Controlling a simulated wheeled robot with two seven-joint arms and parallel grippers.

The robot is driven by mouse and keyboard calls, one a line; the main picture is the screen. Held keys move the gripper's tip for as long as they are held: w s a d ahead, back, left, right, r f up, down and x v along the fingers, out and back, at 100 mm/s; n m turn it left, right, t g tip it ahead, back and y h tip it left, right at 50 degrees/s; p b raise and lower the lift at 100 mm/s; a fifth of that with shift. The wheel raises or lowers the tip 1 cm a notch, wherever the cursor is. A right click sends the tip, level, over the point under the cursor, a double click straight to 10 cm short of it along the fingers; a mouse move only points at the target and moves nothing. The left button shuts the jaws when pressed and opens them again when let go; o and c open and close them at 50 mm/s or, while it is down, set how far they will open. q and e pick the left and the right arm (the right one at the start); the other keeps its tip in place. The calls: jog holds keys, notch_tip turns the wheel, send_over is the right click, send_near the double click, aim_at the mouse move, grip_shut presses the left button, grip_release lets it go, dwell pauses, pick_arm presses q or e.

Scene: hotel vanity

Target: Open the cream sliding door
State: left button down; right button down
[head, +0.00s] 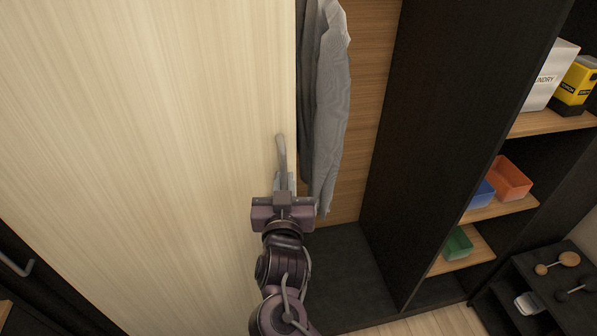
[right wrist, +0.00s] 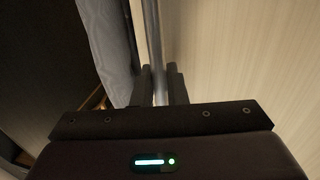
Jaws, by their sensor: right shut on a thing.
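The cream sliding door (head: 140,130) fills the left of the head view, and its right edge stands beside an open part of the wardrobe. A grey bar handle (head: 281,155) stands upright near that edge. My right gripper (head: 284,182) is shut on the handle's lower part. In the right wrist view the handle (right wrist: 154,45) runs between the two fingers (right wrist: 160,85), with the cream door (right wrist: 235,60) to the right. My left gripper is in neither view.
Grey clothes (head: 330,100) hang inside the opening, just right of the door edge. A dark upright panel (head: 430,120) stands further right. Shelves there hold a laundry box (head: 549,78), an orange bin (head: 511,180), a blue bin (head: 480,196) and a green bin (head: 458,245).

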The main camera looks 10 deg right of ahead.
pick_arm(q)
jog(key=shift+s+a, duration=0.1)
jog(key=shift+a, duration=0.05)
pick_arm(e)
jog(key=shift+a, duration=0.2)
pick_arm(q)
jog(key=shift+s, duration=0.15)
pick_arm(e)
jog(key=c, duration=1.5)
grip_release()
jog(key=shift+d, duration=0.1)
jog(key=shift+c, duration=0.2)
